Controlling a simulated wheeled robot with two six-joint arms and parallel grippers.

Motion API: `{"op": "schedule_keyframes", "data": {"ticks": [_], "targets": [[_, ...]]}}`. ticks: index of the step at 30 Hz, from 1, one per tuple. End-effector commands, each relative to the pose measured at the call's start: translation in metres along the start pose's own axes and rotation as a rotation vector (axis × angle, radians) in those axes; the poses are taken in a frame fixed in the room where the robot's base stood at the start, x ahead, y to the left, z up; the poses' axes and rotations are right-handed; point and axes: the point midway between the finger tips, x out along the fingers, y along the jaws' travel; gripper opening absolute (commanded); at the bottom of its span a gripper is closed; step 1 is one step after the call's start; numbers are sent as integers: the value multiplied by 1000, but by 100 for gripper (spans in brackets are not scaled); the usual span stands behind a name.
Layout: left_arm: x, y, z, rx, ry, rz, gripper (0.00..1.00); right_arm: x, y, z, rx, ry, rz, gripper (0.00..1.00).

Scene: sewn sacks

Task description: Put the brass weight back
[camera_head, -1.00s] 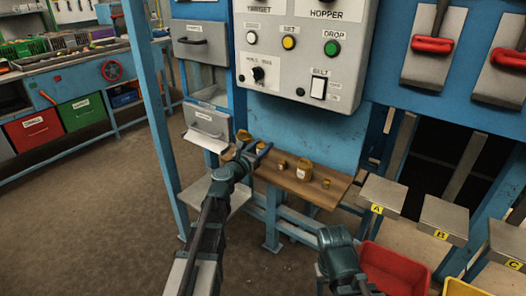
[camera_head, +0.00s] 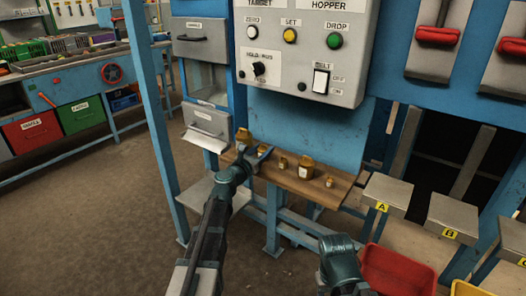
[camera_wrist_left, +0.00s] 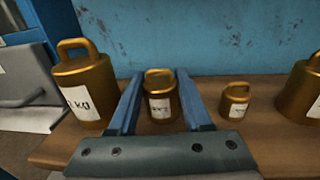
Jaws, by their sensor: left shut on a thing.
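My left gripper (camera_head: 262,152) is at the left part of a wooden shelf (camera_head: 344,190) below the control panel. In the left wrist view its two blue fingers are on either side of a small brass weight (camera_wrist_left: 160,92) with a white label, and they are shut on it. The weight is upright at the shelf top; I cannot tell if it touches the wood. A larger brass weight (camera_wrist_left: 85,85) labelled "1 kg" stands left of it. A smaller brass weight (camera_wrist_left: 235,100) stands to its right. My right gripper's fingers are not seen.
Another larger labelled weight (camera_head: 305,168) and a tiny one (camera_head: 329,182) stand further right on the shelf. A blue wall rises close behind it. A blue post (camera_head: 153,120) stands left, and a red bin (camera_head: 400,268) is at the lower right.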

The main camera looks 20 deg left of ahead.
Motion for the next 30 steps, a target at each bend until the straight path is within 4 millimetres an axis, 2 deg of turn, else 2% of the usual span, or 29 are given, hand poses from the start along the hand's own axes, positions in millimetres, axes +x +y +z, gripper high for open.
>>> {"op": "schedule_keyframes", "data": {"ticks": [1, 5, 6, 17, 30], "targets": [[0, 0, -1, 0, 0, 0, 53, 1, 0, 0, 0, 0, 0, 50], [0, 0, -1, 0, 0, 0, 76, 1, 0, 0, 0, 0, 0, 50], [0, 0, -1, 0, 0, 0, 79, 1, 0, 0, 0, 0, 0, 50], [-2, 0, 4, 0, 0, 0, 79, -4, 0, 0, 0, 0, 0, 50], [-89, -1, 2, 0, 0, 2, 79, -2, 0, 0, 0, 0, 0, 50]]}}
